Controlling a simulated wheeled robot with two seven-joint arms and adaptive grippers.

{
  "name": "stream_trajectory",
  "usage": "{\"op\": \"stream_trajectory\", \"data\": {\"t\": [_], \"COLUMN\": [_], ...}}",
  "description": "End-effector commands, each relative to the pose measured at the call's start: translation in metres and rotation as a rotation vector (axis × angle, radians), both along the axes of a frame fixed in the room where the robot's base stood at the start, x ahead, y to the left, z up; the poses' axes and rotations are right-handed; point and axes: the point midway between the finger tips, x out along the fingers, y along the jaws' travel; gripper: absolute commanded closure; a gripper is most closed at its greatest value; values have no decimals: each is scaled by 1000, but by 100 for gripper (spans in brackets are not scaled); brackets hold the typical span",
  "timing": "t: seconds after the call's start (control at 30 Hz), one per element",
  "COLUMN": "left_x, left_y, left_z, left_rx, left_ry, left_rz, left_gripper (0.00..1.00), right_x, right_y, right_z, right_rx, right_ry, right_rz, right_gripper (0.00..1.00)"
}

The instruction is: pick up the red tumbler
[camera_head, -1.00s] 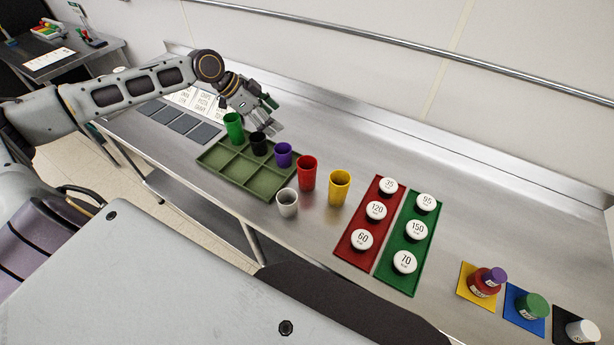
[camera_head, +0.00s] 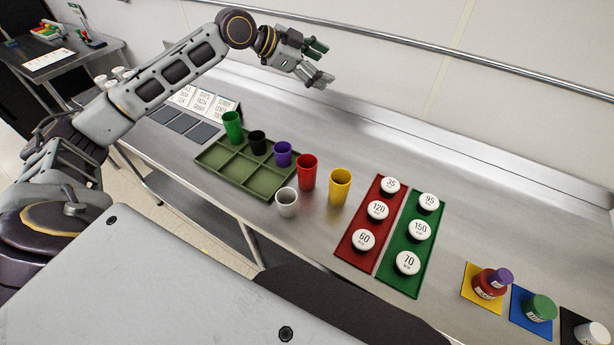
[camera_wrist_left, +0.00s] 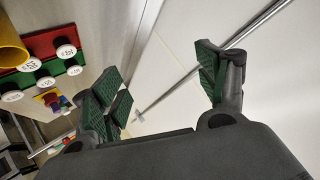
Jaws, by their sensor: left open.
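The red tumbler (camera_head: 306,174) stands upright on the steel counter in the head view, just right of the green divided tray (camera_head: 222,178). A yellow tumbler (camera_head: 339,188) is to its right, a purple tumbler (camera_head: 282,155) to its left, and a white cup (camera_head: 287,203) in front of it. My left gripper (camera_head: 322,66) is open and empty, raised above the back of the counter near the wall, behind and well above the red tumbler. In the left wrist view its fingers (camera_wrist_left: 165,88) are spread apart with nothing between them. The red tumbler does not clearly show there.
A green tumbler (camera_head: 232,126) and a black tumbler (camera_head: 257,143) stand at the tray's back row. A red tray (camera_head: 352,248) and a green tray (camera_head: 397,277) hold numbered white discs. A rail (camera_head: 440,57) runs along the wall. Bare counter lies behind the tumblers.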

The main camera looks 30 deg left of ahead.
Motion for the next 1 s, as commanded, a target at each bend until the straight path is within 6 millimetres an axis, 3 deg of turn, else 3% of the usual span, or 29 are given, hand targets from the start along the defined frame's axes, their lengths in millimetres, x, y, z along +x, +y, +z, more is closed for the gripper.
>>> {"op": "stream_trajectory", "data": {"t": [0.5,0.73,1.0], "left_x": [57,70,71], "left_y": [-26,-41,-63], "left_z": [70,108,153], "left_rx": [173,242,324], "left_ry": [-460,-683,-954], "left_rz": [48,56,43], "left_gripper": [26,26,26], "right_x": [1,1,1], "right_y": [-5,-4,1], "right_z": [-5,-7,-8], "right_rx": [-5,-4,1], "right_ry": [-1,-1,-1], "right_rz": [2,1,-1], "right_gripper": [31,31,31]}}
